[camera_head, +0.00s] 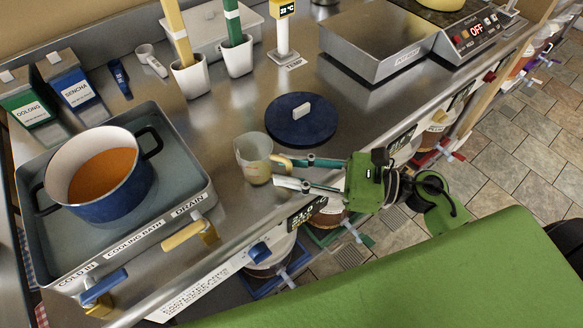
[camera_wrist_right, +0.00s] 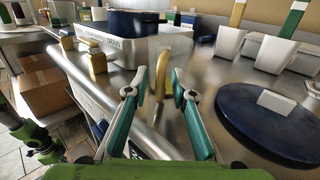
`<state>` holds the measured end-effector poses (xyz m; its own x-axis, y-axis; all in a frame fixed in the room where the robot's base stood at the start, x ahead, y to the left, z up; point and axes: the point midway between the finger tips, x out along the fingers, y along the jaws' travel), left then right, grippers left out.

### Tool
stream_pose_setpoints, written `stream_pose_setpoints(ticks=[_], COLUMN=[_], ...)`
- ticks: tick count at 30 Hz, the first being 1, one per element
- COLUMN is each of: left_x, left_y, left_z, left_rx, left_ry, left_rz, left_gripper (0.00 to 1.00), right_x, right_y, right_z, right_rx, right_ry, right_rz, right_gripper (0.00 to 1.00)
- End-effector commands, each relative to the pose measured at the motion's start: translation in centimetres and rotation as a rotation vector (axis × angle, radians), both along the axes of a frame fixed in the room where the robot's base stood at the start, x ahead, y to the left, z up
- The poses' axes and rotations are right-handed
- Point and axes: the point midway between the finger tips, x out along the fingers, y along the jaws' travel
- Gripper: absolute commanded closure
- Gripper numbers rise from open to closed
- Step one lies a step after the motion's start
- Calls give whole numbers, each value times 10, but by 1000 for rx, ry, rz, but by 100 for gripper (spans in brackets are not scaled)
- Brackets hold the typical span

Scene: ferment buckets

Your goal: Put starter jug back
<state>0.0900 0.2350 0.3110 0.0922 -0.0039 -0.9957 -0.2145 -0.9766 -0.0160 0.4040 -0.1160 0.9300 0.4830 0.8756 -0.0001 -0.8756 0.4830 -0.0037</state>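The starter jug (camera_head: 256,158), a small translucent jug with some pale contents and a yellow handle, stands upright on the steel counter near its front edge. My right gripper (camera_head: 291,172) is beside the jug, fingers pointing at the handle. In the right wrist view, my open fingers (camera_wrist_right: 159,78) are on either side of the yellow handle (camera_wrist_right: 162,72), with a gap showing. The jug's clear body is hard to make out there. A green part of mine at the wrist view's left edge may belong to the left arm; its fingers are not clear.
A round dark blue lid (camera_head: 300,122) lies just behind the jug. Left stands a cooling bath tray (camera_head: 190,196) holding a blue pot (camera_head: 118,192). White holders (camera_head: 190,80) with coloured sticks, a thermometer stand (camera_head: 284,35) and a hot plate (camera_head: 378,42) stand further back.

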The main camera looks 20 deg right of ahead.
Motion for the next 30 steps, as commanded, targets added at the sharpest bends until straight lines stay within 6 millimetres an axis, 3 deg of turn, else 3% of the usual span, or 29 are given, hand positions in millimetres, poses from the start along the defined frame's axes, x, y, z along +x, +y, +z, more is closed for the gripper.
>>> stream_pose_setpoints(ticks=[6, 19, 30], left_x=[0, -1, -1], left_y=[0, 0, 0], left_z=[2, -20, -21], left_rx=[0, 0, 0], left_ry=[0, 1, 1], left_rz=[0, 1, 2], left_gripper=[100, 100, 100], right_x=[-1, -32, -37], right_y=[-3, -57, -66], right_z=[1, 0, 3], right_rx=[-1, -1, 0], right_ry=[2, 2, 0], right_rz=[-1, -1, 1], right_gripper=[76, 76, 76])
